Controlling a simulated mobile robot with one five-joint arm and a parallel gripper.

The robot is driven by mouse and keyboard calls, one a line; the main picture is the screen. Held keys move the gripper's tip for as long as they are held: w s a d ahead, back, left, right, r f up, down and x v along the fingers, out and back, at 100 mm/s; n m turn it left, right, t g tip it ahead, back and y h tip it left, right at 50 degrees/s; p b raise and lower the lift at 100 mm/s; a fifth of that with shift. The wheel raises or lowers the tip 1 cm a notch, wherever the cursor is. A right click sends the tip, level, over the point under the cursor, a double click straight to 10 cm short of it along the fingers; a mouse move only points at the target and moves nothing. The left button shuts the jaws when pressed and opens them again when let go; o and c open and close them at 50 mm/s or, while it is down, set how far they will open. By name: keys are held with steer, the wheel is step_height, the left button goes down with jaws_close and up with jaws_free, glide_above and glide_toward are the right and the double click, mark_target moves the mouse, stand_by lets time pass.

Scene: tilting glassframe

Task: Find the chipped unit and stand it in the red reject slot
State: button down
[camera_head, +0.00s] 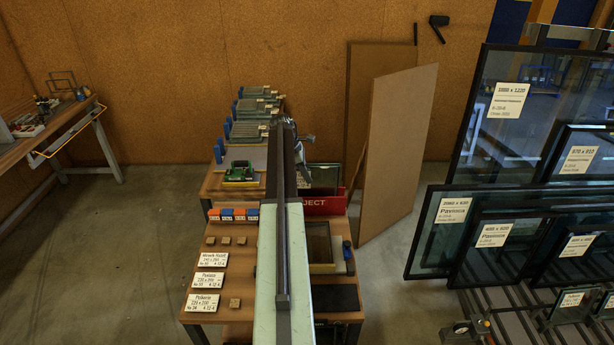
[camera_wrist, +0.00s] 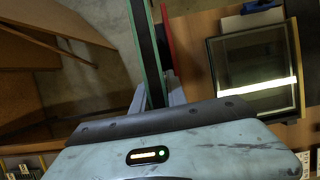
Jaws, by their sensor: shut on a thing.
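My gripper (camera_wrist: 157,92) is shut on a glass unit (camera_wrist: 145,42), seen nearly edge-on as a dark strip with green edges in the wrist view. Any chip on it cannot be made out. The red reject slot's board (camera_head: 325,205), its lettering partly hidden by my arm, stands on the right side of the bench. A red strip (camera_wrist: 167,35) shows close beside the held unit in the wrist view; whether the unit is in the slot cannot be told. Another framed glass unit (camera_wrist: 250,70) lies flat on the bench and also shows in the head view (camera_head: 320,243).
The bench (camera_head: 238,258) carries white label cards (camera_head: 207,281), small wooden blocks, orange-and-blue boxes (camera_head: 232,214) and a green item (camera_head: 240,172). Brown panels (camera_head: 395,150) lean behind on the right. Racked large glass frames (camera_head: 515,110) stand far right. Floor at left is clear.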

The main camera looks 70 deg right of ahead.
steer(key=shift+f, duration=0.1)
steer(key=c, duration=1.2)
jaws_free()
steer(key=shift+c, duration=0.2)
steer(key=p+v, duration=0.7)
steer(key=v, duration=0.1)
steer(key=shift+f, duration=0.1)
